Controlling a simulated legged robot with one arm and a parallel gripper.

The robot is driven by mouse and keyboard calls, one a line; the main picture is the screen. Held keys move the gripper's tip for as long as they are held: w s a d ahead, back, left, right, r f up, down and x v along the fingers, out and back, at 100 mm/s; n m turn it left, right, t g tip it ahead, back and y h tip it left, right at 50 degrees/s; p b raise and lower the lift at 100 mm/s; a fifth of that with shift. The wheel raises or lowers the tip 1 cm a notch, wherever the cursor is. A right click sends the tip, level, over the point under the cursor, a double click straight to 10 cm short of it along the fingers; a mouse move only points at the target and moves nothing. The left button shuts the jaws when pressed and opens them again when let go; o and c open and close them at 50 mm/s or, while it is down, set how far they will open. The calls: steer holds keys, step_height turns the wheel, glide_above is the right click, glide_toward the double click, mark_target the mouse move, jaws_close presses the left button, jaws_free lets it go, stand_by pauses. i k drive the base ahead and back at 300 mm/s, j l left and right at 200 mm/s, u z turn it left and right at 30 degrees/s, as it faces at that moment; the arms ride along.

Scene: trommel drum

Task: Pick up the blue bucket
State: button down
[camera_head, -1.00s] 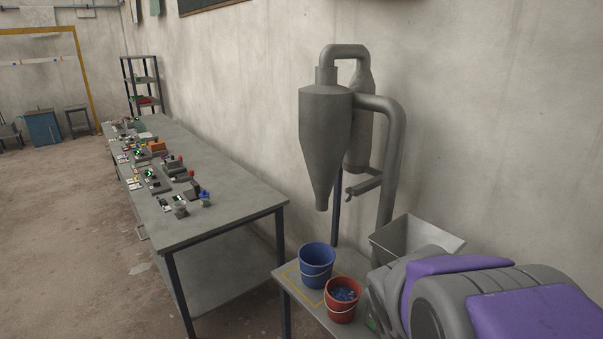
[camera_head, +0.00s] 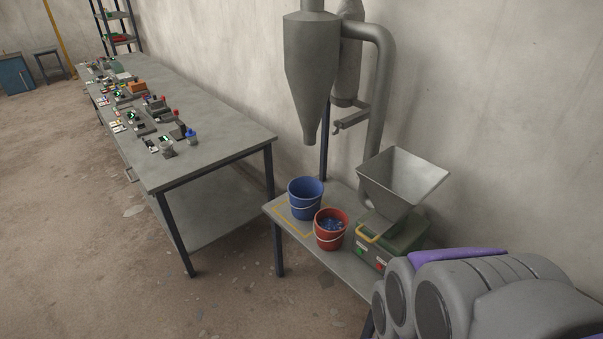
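The blue bucket (camera_head: 306,199) stands upright on the left part of a small grey table (camera_head: 353,269), beside a yellow outline marked on the tabletop. It has a light wire handle lying across its front, and its visible inside looks empty. My arm, grey with purple panels, fills the lower right corner, apart from the bucket and to its right. No fingers show, so my gripper is not in view.
A red bucket (camera_head: 331,230) with blue bits stands close beside the blue one. A green machine (camera_head: 398,243) with a grey hopper (camera_head: 403,180) is right of it. A grey cyclone (camera_head: 311,75) hangs behind. A long workbench (camera_head: 225,142) holds small parts. Floor in front is clear.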

mark_target(305, 193)
steer(key=i+j, duration=0.4)
steer(key=i, duration=0.15)
steer(key=i+j, duration=0.35)
steer(key=i, duration=0.2)
steer(key=i+j, duration=0.4)
steer(key=i, duration=0.1)
